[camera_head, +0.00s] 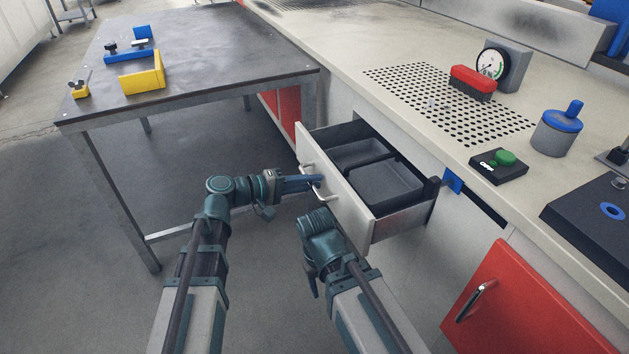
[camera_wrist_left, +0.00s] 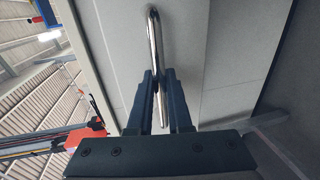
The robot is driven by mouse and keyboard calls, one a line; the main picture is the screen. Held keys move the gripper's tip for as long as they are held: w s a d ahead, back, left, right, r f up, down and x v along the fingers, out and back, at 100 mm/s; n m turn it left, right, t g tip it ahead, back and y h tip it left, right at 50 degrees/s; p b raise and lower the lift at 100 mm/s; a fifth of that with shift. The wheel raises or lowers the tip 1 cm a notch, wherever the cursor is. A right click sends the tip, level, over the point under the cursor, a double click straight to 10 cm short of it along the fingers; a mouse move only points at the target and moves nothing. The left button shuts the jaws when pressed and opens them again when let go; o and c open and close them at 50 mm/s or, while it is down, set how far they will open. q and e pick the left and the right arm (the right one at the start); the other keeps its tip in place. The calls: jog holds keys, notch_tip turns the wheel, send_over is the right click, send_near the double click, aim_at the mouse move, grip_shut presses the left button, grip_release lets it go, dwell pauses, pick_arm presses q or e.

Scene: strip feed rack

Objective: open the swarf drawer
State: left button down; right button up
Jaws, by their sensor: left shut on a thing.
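The swarf drawer (camera_head: 345,200) stands pulled out from the bench, with dark grey bins (camera_head: 385,185) inside it. Its front is white and carries a metal bar handle (camera_head: 308,168). My left gripper (camera_head: 316,181) is at the handle, its fingers closed around the bar. The left wrist view shows the bar handle (camera_wrist_left: 154,40) running between the two dark fingers of the left gripper (camera_wrist_left: 160,75). My right arm is in front of the drawer, low in the head view; its fingertips cannot be made out.
A red cabinet door (camera_head: 530,305) is to the right of the drawer. A dark metal table (camera_head: 200,55) stands at the left.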

pick_arm(q)
jog(key=c, duration=0.9)
grip_release()
jog(key=shift+o, duration=0.2)
jog(key=p+v, duration=0.2)
jog(key=v, duration=1.2)
jog(key=shift+p, duration=0.4)
jog(key=shift+f, duration=0.15)
